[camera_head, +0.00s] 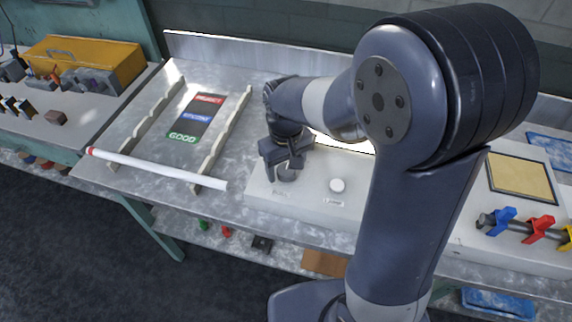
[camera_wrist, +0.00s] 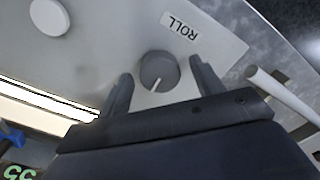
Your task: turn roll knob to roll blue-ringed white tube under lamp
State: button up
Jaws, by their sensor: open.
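The grey round roll knob (camera_wrist: 157,70) has a pale pointer line and sits beside a label reading ROLL in the wrist view. My gripper (camera_wrist: 162,72) is open, with one finger on each side of the knob; I cannot tell whether they touch it. In the head view my gripper (camera_head: 286,158) is low over the same knob (camera_head: 287,175). A bright strip (camera_wrist: 45,100), seemingly the lamp, shows at the left of the wrist view and partly behind my arm in the head view (camera_head: 342,144). No blue ring is visible on any tube.
A white tube with a red end (camera_head: 155,168) lies across the front of two notched rails at left; its near end shows in the wrist view (camera_wrist: 285,95). A white button (camera_head: 337,185) stands right of the knob. Coloured clamps (camera_head: 538,228) are at far right.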

aim_at(286, 169)
jog(key=shift+f, duration=0.1)
jog(key=shift+c, duration=0.4)
jog(key=c, duration=0.9)
jog(key=shift+n, duration=2.4)
jog(key=o, duration=1)
notch_tip(286, 169, up, 11)
jog(key=shift+f+b, duration=0.1)
jog(key=shift+b, duration=0.2)
